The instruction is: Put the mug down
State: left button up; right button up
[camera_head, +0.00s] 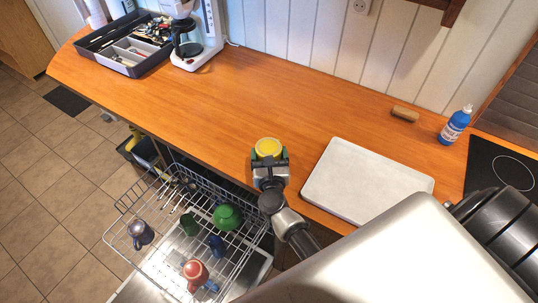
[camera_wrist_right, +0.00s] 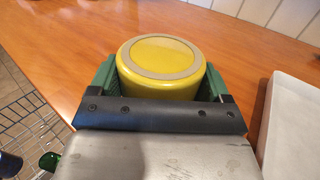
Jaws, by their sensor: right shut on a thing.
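A yellow mug (camera_head: 268,147) is held in my right gripper (camera_head: 268,156) at the front edge of the wooden counter. In the right wrist view the mug (camera_wrist_right: 162,60) shows its round base with a grey ring facing the camera. The green finger pads of my right gripper (camera_wrist_right: 160,80) press on its left and right sides. Its handle does not show. I cannot tell whether the mug touches the counter (camera_head: 220,100). My left gripper does not show.
A white board (camera_head: 365,182) lies on the counter right of the mug. A utensil tray (camera_head: 125,62) and coffee maker (camera_head: 196,40) stand at the far left. A blue bottle (camera_head: 455,125) stands at right. Below is an open dish rack (camera_head: 165,247) with several cups. The middle counter is clear.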

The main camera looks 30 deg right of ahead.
jog(key=shift+f, duration=0.15)
jog(key=o, duration=1.1)
jog(key=shift+s+a+f, duration=0.1)
jog(key=shift+s, duration=0.1)
jog(key=b+v, duration=0.2)
jog(key=v, duration=0.1)
jog(key=b+v, duration=0.1)
jog(key=shift+s+a+f, duration=0.1)
jog(key=shift+s+f, duration=0.15)
jog(key=shift+f, duration=0.15)
jog(key=b+v, duration=0.1)
jog(key=v, duration=0.5)
jog(key=shift+r, duration=0.35)
